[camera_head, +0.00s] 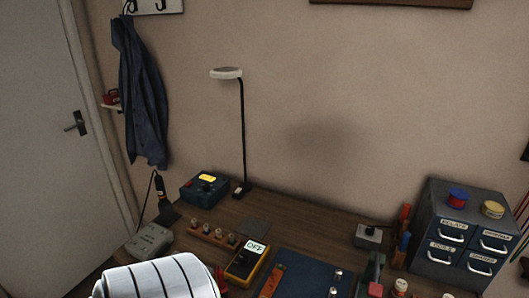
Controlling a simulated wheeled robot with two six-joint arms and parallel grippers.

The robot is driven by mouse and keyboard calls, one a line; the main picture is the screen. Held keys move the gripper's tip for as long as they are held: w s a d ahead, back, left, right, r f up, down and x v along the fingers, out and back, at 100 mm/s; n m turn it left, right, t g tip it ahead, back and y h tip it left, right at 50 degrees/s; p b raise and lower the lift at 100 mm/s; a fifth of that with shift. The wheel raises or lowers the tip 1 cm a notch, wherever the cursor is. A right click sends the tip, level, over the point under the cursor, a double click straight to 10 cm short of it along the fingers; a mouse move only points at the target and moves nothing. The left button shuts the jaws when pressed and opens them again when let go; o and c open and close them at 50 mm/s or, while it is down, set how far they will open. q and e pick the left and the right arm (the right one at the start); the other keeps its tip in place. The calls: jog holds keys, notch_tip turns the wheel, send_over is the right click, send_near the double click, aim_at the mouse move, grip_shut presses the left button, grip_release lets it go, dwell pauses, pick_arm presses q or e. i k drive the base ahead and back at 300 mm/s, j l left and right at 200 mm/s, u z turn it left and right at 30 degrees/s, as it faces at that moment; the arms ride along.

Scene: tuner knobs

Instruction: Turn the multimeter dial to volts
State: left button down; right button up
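The multimeter (246,263) is a yellow-edged, dark-faced box lying on the wooden bench at the lower middle. Its pale display reads "OFF". The dial is on the dark face below the display, but it is too small and dark to make out where it points. A white arm part with dark bands, which looks like mine, rises from the bottom edge to the left of the meter. Neither of my grippers can be made out in this view.
A blue box with a yellow display (205,188) stands behind, near a desk lamp (242,140). A row of knobs (212,235) lies left of the meter. A dark blue mat (305,270) lies right. A grey drawer cabinet (462,235) stands at far right.

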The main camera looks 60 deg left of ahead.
aim_at(244, 257)
jog(key=u, duration=2)
jog(key=j+z, duration=0.1)
jog(key=z, duration=0.4)
jog(key=k+l, duration=0.05)
